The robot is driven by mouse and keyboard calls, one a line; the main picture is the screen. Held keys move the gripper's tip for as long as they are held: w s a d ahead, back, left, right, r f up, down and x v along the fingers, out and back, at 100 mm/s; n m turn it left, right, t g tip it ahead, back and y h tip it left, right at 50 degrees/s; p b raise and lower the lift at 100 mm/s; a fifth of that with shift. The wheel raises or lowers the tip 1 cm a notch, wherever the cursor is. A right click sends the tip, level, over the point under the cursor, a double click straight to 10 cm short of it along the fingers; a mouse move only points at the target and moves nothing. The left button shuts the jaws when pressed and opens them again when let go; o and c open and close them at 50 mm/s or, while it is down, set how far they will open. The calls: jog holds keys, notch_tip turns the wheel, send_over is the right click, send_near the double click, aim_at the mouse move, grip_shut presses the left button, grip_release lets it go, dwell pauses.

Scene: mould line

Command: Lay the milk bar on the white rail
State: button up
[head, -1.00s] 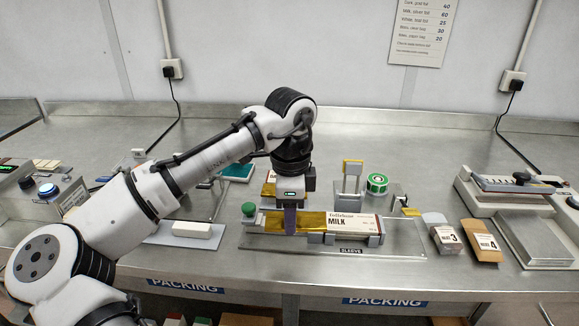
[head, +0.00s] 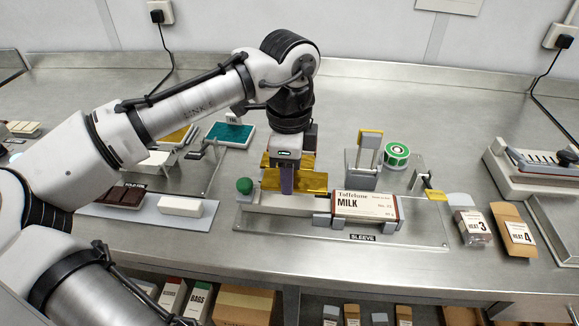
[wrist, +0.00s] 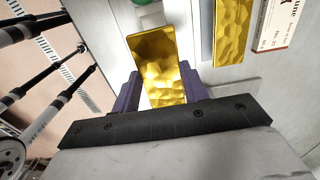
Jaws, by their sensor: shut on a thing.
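The gold-foil milk bar (head: 313,181) is between my gripper's purple fingers, lengthwise along the white rail (head: 262,202) of the sleeve fixture. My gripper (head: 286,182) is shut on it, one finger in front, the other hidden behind. The bar is over the rail, right of the green knob (head: 244,186) and left of the MILK carton (head: 366,206). I cannot tell whether it touches the rail. In the wrist view the bar (wrist: 158,70) lies between both fingers, its far end towards the knob (wrist: 143,2).
A second gold piece (wrist: 233,32) lies behind the held bar, beside a printed carton (wrist: 270,25). A stand with a yellow top (head: 370,134) and a green-white tape roll (head: 396,154) stand behind the MILK carton. A white block (head: 183,208) lies on a tray at left.

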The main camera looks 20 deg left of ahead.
aim_at(288, 201)
notch_tip(288, 201, down, 3)
jog(key=b, duration=0.2)
jog(key=shift+f+b, duration=0.2)
jog(key=shift+b, duration=0.2)
jog(key=shift+f, duration=0.75)
jog(key=shift+a+f+p, duration=0.1)
jog(key=shift+f+p, duration=0.2)
jog(key=shift+p, duration=0.3)
dwell(1.4)
jog(key=o, duration=1.1)
jog(key=shift+o, duration=0.2)
jog(key=shift+r, duration=0.1)
notch_tip(288, 201, up, 14)
jog(key=shift+f, duration=0.2)
